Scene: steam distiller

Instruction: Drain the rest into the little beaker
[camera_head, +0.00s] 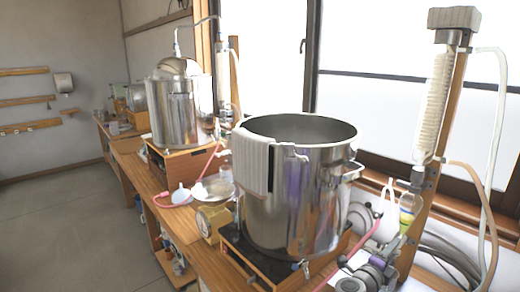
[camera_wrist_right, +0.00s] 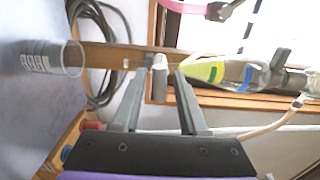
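A clear glass separator with yellow-green liquid in its lower end (camera_head: 409,212) is mounted beside the wooden post at the right. The wrist view shows it lying sideways (camera_wrist_right: 213,71), with a blue band round it. The little beaker (camera_wrist_right: 48,58), clear with printed marks, is at the left of the wrist view, apart from my fingers and in line below the separator's outlet. I cannot make it out in the head view. My right gripper (camera_wrist_right: 165,70) has its fingers apart around a small grey tap-like piece at the outlet; firm contact does not show. My left gripper is out of view.
A big steel pot (camera_head: 290,195) with a cloth over its rim stands left of the separator. A pink hose (camera_head: 360,250) and coiled grey hoses (camera_wrist_right: 95,45) lie close by. A condenser (camera_head: 435,100) rises on the wooden post. A second still (camera_head: 180,110) stands farther back.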

